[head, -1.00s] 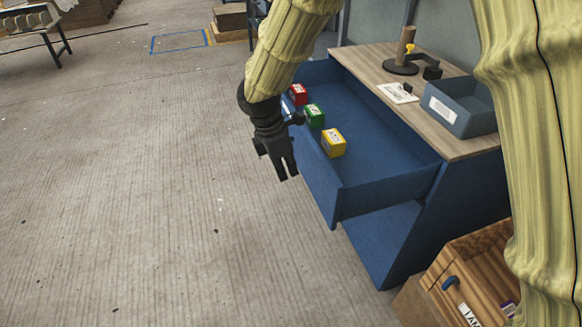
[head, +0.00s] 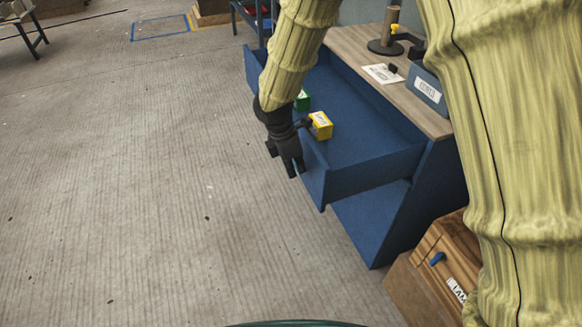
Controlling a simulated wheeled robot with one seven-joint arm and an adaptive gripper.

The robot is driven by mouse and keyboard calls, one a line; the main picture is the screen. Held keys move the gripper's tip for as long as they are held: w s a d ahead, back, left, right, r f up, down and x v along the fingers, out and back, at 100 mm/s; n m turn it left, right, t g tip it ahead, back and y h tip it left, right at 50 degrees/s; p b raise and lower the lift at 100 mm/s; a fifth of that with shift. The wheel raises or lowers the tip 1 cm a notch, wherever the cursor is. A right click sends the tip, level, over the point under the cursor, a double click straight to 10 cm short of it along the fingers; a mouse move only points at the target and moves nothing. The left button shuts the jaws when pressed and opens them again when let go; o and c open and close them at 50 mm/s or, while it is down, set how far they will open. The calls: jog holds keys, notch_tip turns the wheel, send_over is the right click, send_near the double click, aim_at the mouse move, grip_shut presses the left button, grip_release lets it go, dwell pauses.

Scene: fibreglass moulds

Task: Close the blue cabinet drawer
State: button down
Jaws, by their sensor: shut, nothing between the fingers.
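The blue cabinet drawer (head: 375,163) is pulled out toward the left of the blue cabinet (head: 436,190). A yellow box (head: 320,125) and a green box (head: 303,101) stand inside it near its front panel. My gripper (head: 295,170) is shut and empty, pointing down at the outer side of the drawer front. Whether it touches the front panel cannot be told. My arm hides part of the drawer front and its inside.
The cabinet's wooden top (head: 352,48) holds a dark stand (head: 386,45), a paper label (head: 382,73) and a blue-grey bin (head: 428,88). A wooden box with a blue handle (head: 437,258) stands at the lower right. The floor (head: 130,180) to the left is clear.

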jog(key=shift+d, duration=0.15)
jog(key=w+d+p, duration=0.3)
jog(key=d, duration=0.6)
jog(key=w+d+p, duration=0.3)
jog(key=d+p, duration=0.1)
jog(key=d, duration=0.6)
jog(key=w+d+p, duration=0.3)
jog(key=d+p, duration=0.1)
jog(key=d, duration=0.6)
jog(key=shift+w+d, duration=0.25)
jog(key=shift+w, duration=0.15)
jog(key=shift+d+r, duration=0.1)
jog(key=shift+d, duration=0.05)
jog(key=shift+a, duration=0.4)
jog(key=a, duration=0.1)
jog(key=s+a, duration=0.1)
jog(key=a, duration=0.1)
jog(key=shift+s+a+r+p, duration=0.15)
jog(key=shift+a+p, duration=0.1)
jog(key=shift+p, duration=0.1)
jog(key=b+v, duration=0.1)
jog(key=v, duration=0.8)
jog(key=shift+r+b, duration=0.2)
jog(key=shift+b, duration=0.15)
